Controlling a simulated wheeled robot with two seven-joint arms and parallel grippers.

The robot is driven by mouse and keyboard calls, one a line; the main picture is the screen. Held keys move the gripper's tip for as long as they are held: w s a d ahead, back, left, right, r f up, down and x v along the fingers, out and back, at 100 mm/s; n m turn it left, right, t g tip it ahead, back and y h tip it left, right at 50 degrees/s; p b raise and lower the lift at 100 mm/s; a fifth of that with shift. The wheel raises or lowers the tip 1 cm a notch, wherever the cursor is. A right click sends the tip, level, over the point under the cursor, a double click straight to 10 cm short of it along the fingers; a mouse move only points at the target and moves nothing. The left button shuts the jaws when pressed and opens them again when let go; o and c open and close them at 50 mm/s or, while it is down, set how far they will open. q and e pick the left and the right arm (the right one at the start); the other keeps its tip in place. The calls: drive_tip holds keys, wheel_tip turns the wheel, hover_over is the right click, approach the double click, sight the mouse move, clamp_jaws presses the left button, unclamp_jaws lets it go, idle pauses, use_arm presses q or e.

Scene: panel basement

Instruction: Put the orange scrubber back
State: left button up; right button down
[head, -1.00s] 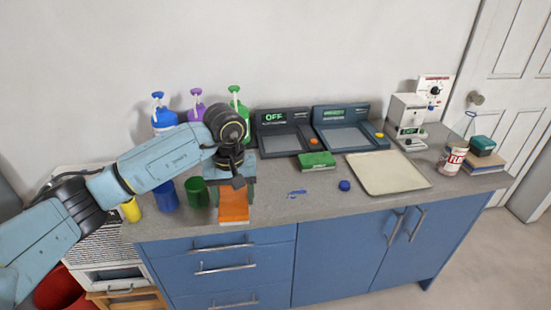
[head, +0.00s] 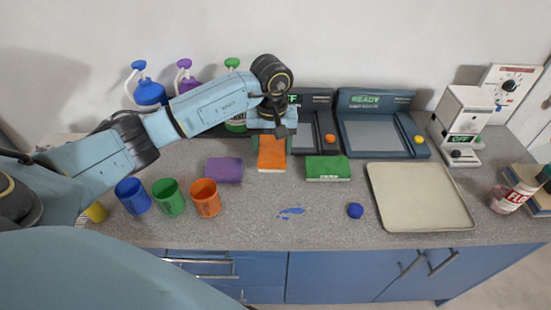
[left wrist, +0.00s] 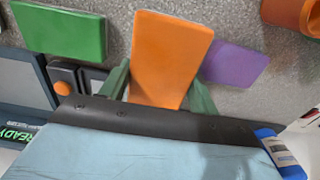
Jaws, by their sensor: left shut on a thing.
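The orange scrubber (head: 271,155) is a flat orange block between the purple scrubber (head: 224,170) and the green scrubber (head: 327,168), a little further back. My left gripper (head: 271,142) is shut on it from behind and above. In the left wrist view the orange scrubber (left wrist: 167,55) sits between the two green fingers, with the green scrubber (left wrist: 58,30) on one side and the purple scrubber (left wrist: 234,63) on the other. I cannot tell whether the orange scrubber touches the counter. My right gripper does not show.
Blue, green and orange cups (head: 205,197) stand at the left front. Pump bottles (head: 149,92) and two dark devices (head: 378,125) stand behind. A blue spill (head: 291,211), a blue ball (head: 355,211) and a beige tray (head: 420,227) lie to the right.

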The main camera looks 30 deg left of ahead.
use_arm(q)
drive_tip(key=shift+f, duration=0.9)
wheel_tip(320, 180, down, 3)
drive_tip(key=shift+f, duration=0.1)
drive_tip(key=shift+w+f, duration=0.1)
drive_tip(key=shift+f, duration=0.15)
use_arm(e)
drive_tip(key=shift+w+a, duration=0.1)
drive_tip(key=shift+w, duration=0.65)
use_arm(q)
drive_tip(key=shift+f, duration=0.2)
drive_tip(key=o, duration=0.9)
drive_tip(key=shift+o, duration=0.2)
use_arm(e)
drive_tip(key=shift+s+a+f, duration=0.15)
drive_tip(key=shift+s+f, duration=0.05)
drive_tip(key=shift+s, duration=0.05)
